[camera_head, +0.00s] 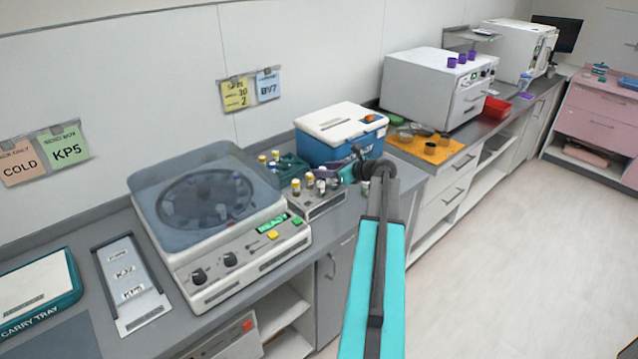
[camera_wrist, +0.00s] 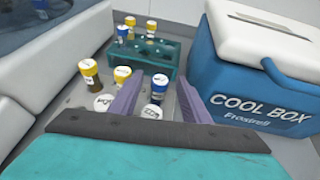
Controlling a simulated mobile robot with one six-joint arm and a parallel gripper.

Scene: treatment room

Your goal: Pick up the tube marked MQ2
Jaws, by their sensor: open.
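Several capped tubes stand in a grey rack (camera_head: 318,206) beside the centrifuge. The lettering on the caps is too small and blurred for me to tell which is MQ2. My gripper (camera_wrist: 160,84) is open, with its purple fingers apart over the front of this group. My gripper (camera_head: 352,166) hides part of the rack in the head view.
A green rack (camera_wrist: 170,58) with several tubes stands just behind. The blue cool box (camera_wrist: 245,80) is close on the right, the centrifuge (camera_head: 240,245) on the left. A white-lidded carry tray (camera_head: 40,295) and a label plate (camera_head: 130,280) lie further left.

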